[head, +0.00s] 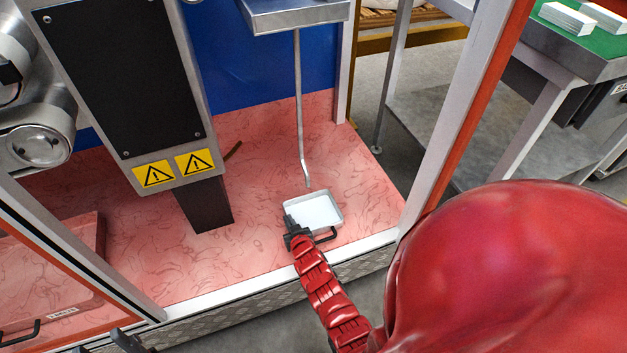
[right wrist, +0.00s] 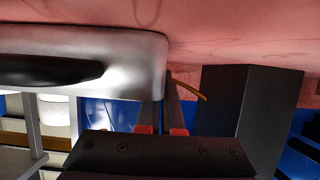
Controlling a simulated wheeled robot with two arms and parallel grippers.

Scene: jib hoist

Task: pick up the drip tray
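The drip tray (head: 316,212) is a shallow white rectangular tray with a dark handle (head: 327,236) on its near side. It lies on the reddish floor, below a thin grey pipe. My right gripper (head: 293,229) is at the tray's near left corner. In the right wrist view the tray's pale wall (right wrist: 130,45) and dark handle (right wrist: 50,70) show close by. Dark parts of my left gripper (head: 128,341) show at the bottom edge, cut off.
A dark column (head: 204,205) under a panel with warning signs (head: 175,168) stands left of the tray. The thin pipe (head: 299,110) comes down behind it. A frame post (head: 450,130) rises at right, and a metal sill (head: 240,288) runs in front.

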